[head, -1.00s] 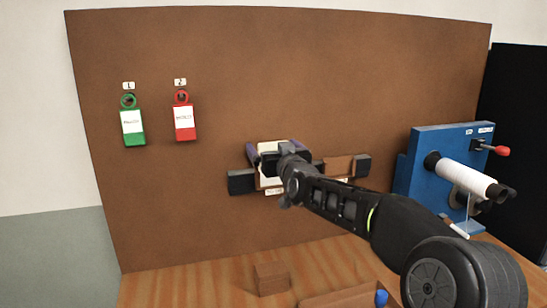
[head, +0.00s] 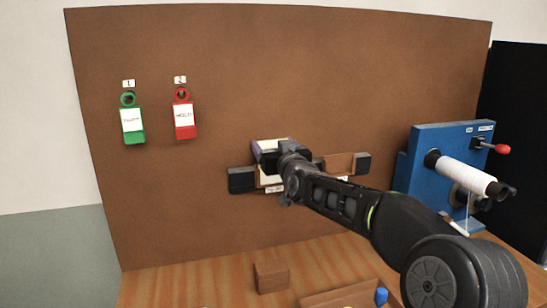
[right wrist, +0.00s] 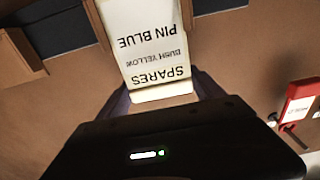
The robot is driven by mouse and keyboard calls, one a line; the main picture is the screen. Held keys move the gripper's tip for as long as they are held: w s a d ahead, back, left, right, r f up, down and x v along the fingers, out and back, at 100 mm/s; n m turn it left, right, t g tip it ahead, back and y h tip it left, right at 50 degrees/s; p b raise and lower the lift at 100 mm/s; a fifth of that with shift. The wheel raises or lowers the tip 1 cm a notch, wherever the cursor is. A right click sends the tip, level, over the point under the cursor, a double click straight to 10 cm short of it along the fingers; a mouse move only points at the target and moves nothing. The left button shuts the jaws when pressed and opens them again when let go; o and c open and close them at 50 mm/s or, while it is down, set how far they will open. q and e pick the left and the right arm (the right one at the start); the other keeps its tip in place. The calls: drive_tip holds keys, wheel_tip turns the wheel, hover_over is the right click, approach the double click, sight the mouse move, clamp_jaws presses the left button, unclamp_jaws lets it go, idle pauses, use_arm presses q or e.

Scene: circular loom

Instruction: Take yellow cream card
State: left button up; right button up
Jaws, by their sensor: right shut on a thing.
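The cream card (right wrist: 158,48) fills the top middle of the right wrist view. Its print reads SPARES, BUSH YELLOW and PIN BLUE, upside down there. My right gripper (right wrist: 163,92) is shut on the card's near end, a finger at each side. In the head view, the right gripper (head: 276,153) is at the holder on the brown board, and the cream card (head: 272,143) shows above it. The gripper hides much of the card, and I cannot tell whether the card is clear of the holder. My left gripper is not in view.
The holder's dark end block (head: 241,180) and brown pocket (head: 339,166) flank the gripper. A green tag (head: 132,122) and a red tag (head: 184,118) hang at left. A blue winder (head: 440,150) stands at right. A brown block (head: 271,276) is on the table.

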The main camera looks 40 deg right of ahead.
drive_tip(key=shift+r, duration=0.2)
drive_tip(key=shift+r+p, duration=0.3)
drive_tip(key=shift+r, duration=0.1)
idle(0.3)
wheel_tip(320, 180, up, 6)
drive_tip(key=p, duration=0.5)
drive_tip(key=shift+r, duration=0.25)
